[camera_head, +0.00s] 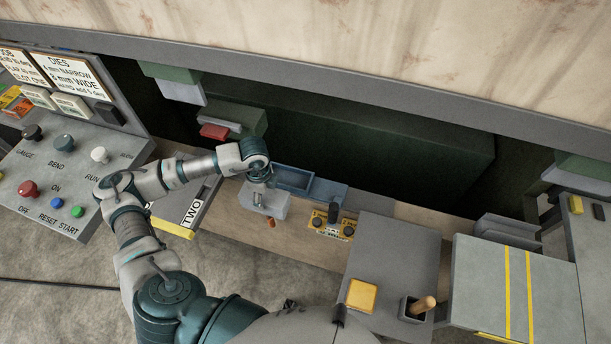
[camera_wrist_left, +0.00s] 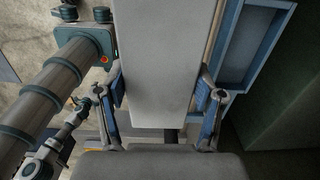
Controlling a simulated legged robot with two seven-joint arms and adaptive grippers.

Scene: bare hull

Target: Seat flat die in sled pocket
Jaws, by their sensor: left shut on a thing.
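My left gripper (camera_head: 258,193) is shut on a plain grey block, which looks like the flat die (camera_head: 272,206). In the left wrist view the die (camera_wrist_left: 160,65) lies between the two fingers (camera_wrist_left: 162,92), one on each long side. The blue sled (camera_head: 327,192) is just beyond and to the right of the die in the head view. Its open rectangular pocket (camera_head: 294,178) looks empty. In the left wrist view the pocket (camera_wrist_left: 250,45) is to the right of the die, apart from it. The die's underside is hidden. My right gripper is not in view.
A yellow panel with black knobs (camera_head: 333,226) is right of the die. A grey table (camera_head: 392,262) holds a yellow block (camera_head: 361,295) and a wooden-handled tool in a holder (camera_head: 422,306). A control panel (camera_head: 75,175) is at left. A dark green machine wall (camera_head: 380,155) rises behind the sled.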

